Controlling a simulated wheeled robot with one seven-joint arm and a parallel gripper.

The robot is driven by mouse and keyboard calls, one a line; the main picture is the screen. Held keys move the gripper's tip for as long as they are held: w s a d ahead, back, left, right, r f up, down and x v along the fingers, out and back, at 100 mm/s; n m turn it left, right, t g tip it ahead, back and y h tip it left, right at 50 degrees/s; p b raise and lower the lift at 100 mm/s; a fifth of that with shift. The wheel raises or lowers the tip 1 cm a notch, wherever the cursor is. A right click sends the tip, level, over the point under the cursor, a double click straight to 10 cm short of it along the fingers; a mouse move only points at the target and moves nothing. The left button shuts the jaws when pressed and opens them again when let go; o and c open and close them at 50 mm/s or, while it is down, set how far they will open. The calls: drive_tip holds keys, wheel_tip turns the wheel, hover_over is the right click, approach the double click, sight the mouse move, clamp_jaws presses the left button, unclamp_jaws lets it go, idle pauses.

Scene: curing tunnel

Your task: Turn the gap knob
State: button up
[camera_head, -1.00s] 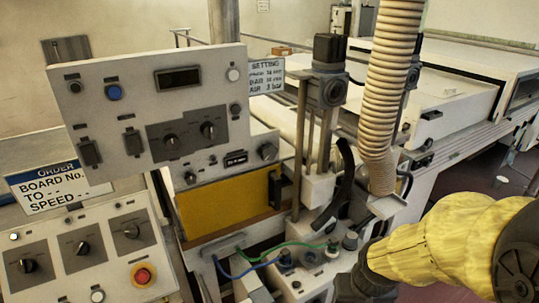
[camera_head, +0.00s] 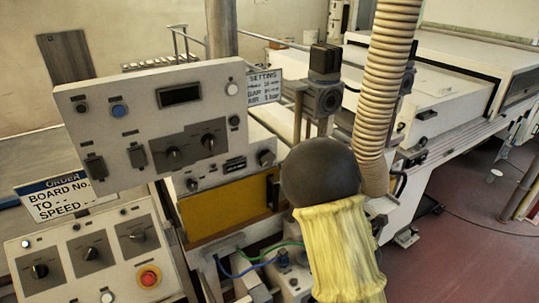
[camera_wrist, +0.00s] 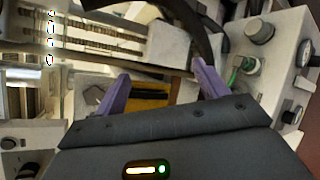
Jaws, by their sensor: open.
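I cannot read a label marking the gap knob. Two dark knobs, a left one (camera_head: 174,154) and a right one (camera_head: 209,142), sit on the upper grey panel (camera_head: 100,150). In the wrist view a grey round knob (camera_wrist: 260,31) stands on a light box at the upper right, beyond and right of the fingers. My gripper (camera_wrist: 161,72) is open, with two purple fingers apart and nothing held between them. In the head view my yellow-sleeved arm hides the gripper.
A lower left panel (camera_head: 70,225) has several knobs and a red stop button (camera_head: 149,278). A ribbed hose (camera_head: 390,80) hangs behind my arm. Blue and green cables (camera_head: 262,247) run beside my arm. Red floor (camera_head: 460,235) is open at the right.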

sight(268, 159)
drive_tip(key=a+r+n+y+p, duration=0.2)
drive_tip(key=a+r+n+y, duration=0.5)
drive_tip(key=n, duration=1)
drive_tip(key=a+y, duration=0.1)
drive_tip(key=a, duration=0.2)
drive_tip(key=shift+s+a+r+n+t+y, duration=0.15)
drive_tip(key=shift+s+a+n+t+y, duration=0.15)
drive_tip(key=shift+a+n+y, duration=0.1)
drive_tip(key=shift+w, duration=0.1)
drive_tip(key=p+x, duration=0.7)
drive_tip(key=x, duration=0.9)
drive_tip(key=shift+w+a+r, duration=0.1)
drive_tip(key=shift+w, duration=0.05)
drive_tip(key=shift+w+a+p, duration=0.25)
drive_tip(key=shift+w+p, duration=0.15)
drive_tip(key=c, duration=1)
